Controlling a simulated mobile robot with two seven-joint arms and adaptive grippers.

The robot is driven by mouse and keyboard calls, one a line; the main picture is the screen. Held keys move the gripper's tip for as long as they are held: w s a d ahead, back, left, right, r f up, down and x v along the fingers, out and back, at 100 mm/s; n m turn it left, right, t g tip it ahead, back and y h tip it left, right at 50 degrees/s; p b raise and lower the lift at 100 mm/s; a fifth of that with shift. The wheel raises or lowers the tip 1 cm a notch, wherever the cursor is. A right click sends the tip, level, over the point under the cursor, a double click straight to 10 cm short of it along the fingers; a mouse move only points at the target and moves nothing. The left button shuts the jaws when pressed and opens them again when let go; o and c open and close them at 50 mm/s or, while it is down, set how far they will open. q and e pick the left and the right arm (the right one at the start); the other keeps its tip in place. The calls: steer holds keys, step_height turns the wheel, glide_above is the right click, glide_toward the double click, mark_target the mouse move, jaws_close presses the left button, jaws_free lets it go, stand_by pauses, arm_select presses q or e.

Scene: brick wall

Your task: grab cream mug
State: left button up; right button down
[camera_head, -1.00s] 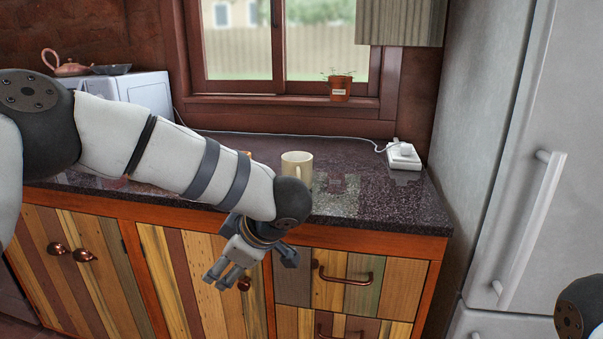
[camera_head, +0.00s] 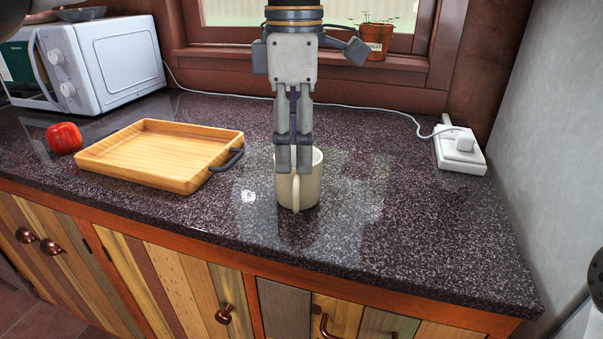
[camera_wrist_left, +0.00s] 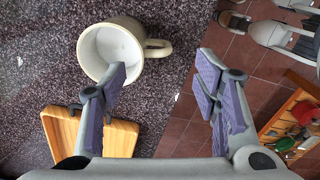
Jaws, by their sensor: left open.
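The cream mug (camera_head: 311,188) stands upright on the dark speckled counter (camera_head: 400,240). Its handle faces the front edge of the counter. In the left wrist view the mug (camera_wrist_left: 108,50) is at the upper left, with its handle toward the gap between my fingers. My left gripper (camera_head: 294,160) points down over the mug's near side and hides part of its rim. It is open and empty. In the left wrist view its fingers (camera_wrist_left: 162,72) are apart, one overlapping the mug's rim. I cannot tell whether it touches. My right gripper is not in view.
A wooden tray (camera_head: 160,156) with a dark handle lies left of the mug. A red apple-like item (camera_head: 64,138) and a white microwave (camera_head: 95,65) are farther left. A white power socket (camera_head: 459,150) with a cable is at the right. The counter right of the mug is clear.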

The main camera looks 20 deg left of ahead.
mark_target(296, 180)
arm_select(q)
step_height(296, 180, down, 8)
steer(key=shift+w+r, duration=0.1)
steer(key=shift+w, duration=0.05)
jaws_close()
